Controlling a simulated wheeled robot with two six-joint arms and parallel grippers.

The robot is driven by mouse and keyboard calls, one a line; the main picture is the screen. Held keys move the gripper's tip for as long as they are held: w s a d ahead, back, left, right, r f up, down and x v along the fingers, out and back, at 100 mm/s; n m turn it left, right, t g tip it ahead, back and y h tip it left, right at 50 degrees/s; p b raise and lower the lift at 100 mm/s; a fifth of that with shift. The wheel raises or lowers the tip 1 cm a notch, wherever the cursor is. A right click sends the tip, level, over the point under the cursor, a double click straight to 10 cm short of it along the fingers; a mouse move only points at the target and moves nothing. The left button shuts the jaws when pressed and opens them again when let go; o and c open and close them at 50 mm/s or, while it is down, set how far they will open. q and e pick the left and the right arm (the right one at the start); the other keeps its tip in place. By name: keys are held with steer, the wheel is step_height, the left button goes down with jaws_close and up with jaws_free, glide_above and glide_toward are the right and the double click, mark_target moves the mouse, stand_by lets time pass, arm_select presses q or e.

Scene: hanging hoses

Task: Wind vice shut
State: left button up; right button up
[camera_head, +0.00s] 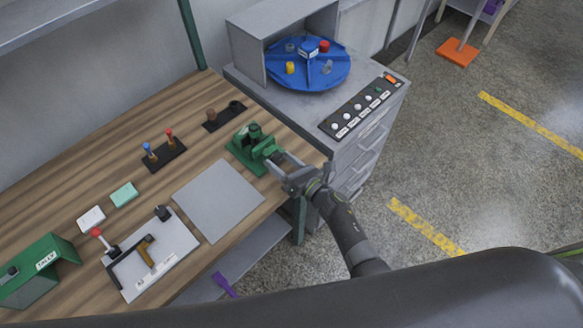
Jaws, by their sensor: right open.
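A green vice (254,147) stands on the wooden bench near its right edge. Its front end and handle are partly hidden behind my gripper, and I cannot tell how wide its jaws stand apart. My right gripper (276,164) is at the front of the vice, at its near right side, with the fingers open and pointing left toward it. Whether the fingers touch the vice or its handle is too small to tell. The right arm comes in from the lower right. My left gripper is not in view.
A grey plate (218,200) lies in front of the vice. Left are a toggle clamp board (160,272), a green box (28,282) and lever switches (164,155). A grey drawer cabinet (350,150) with a blue turntable (307,76) stands right. Open floor lies beyond.

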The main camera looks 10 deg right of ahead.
steer(key=b+v, duration=0.2)
steer(key=v, duration=1.5)
steer(key=shift+s+b, duration=0.15)
steer(key=shift+b, duration=0.25)
steer(key=shift+d, duration=0.1)
steer(key=w+a+n, duration=0.2)
steer(key=w+a, duration=0.1)
steer(key=w, duration=0.1)
steer(key=w+a+n, duration=0.2)
steer(key=w+a, duration=0.2)
steer(key=w, duration=0.1)
steer(key=w+a+n+b, duration=0.1)
steer(key=w+a+n, duration=0.1)
steer(key=w, duration=0.3)
steer(key=shift+w+a, duration=0.15)
steer(key=shift+a, duration=0.55)
